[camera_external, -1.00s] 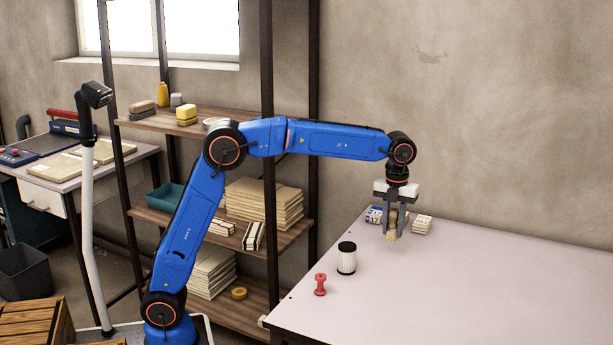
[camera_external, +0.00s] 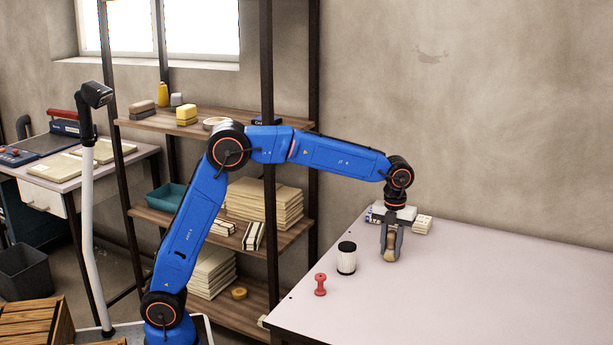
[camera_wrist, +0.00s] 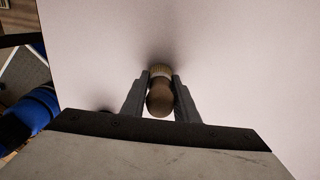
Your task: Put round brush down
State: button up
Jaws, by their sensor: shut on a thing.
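The round brush (camera_external: 390,246) has a brown wooden handle and pale bristles. My gripper (camera_external: 390,244) is shut on it, pointing straight down over the pale table (camera_external: 480,280). The bristle end is at or very close to the tabletop; I cannot tell whether it touches. In the wrist view, the brush (camera_wrist: 160,98) is upright between the two fingers (camera_wrist: 160,92), its handle end toward the camera and a dark shadow around its bristles.
A black-and-white cylinder (camera_external: 346,258) and a red spool-shaped piece (camera_external: 320,284) stand left of my gripper. The table's right side is clear.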

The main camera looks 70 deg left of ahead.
jog(key=o, duration=1.1)
jog(key=shift+f, duration=0.1)
jog(key=shift+c, duration=0.2)
notch_tip(320, 180, up, 12)
jog(key=shift+f, duration=0.2)
jog(key=shift+r, duration=0.4)
